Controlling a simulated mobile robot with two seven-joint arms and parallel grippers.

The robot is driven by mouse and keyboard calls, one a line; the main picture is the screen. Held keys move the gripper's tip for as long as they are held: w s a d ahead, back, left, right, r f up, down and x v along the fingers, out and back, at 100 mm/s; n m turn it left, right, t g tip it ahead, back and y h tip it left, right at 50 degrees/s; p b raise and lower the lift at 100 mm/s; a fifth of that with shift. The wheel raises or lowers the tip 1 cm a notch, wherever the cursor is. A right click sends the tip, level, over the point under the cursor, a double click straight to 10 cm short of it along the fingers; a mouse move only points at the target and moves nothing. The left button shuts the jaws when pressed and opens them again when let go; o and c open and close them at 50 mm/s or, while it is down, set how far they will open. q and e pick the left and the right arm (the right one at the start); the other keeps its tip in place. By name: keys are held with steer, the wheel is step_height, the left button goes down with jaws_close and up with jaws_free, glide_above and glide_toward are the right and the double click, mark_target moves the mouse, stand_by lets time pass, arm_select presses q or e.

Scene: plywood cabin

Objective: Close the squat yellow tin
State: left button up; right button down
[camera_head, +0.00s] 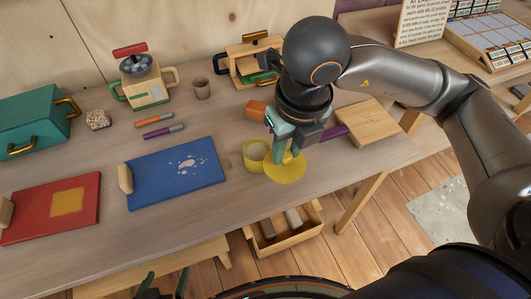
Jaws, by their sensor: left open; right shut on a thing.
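The squat yellow tin (249,162) stands on the table near its front edge, with its top uncovered and a pale inside showing. My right gripper (287,156) is shut on the round yellow lid (288,174), just right of the tin. The lid partly overlaps the tin's right side in the picture; I cannot tell whether they touch. My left gripper (163,287) is open and empty at the bottom edge, low in front of the table, with only its fingers in view.
A blue board (200,176) with a tan block (125,179) lies left of the tin, and a red board (30,220) farther left. An orange block (255,111) is behind the tin. A wooden block (372,126) lies right.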

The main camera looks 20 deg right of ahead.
steer(key=n, duration=0.4)
steer(key=f+n, duration=0.1)
steer(key=shift+w+d+n+y, duration=0.4)
steer(key=n, duration=0.3)
steer(key=shift+w+d+f+n+g, duration=0.2)
steer(key=shift+n+g, duration=0.1)
steer(key=shift+g, duration=0.1)
steer(key=n, duration=0.3)
steer(key=shift+w+d+f+n+g+y, duration=0.25)
steer(key=shift+f+n+g+y, duration=0.05)
steer(key=shift+n+y, duration=0.1)
steer(key=n, duration=0.4)
steer(key=shift+w+d+f, duration=0.25)
steer(key=n, duration=0.2)
steer(key=n+g, duration=0.1)
steer(key=shift+w+d+f+n, duration=0.2)
steer(key=shift+d+f+n, duration=0.1)
steer(key=shift+n, duration=0.1)
steer(key=n, duration=0.4)
steer(key=w+d+f+n+h, duration=0.1)
steer(key=n, duration=0.4)
steer(key=d+f+n+g, duration=0.1)
steer(key=n, duration=0.3)
steer(key=shift+w+d+n+h, duration=0.1)
steer(key=shift+w+n+h, duration=0.15)
steer(key=shift+n+h, duration=0.15)
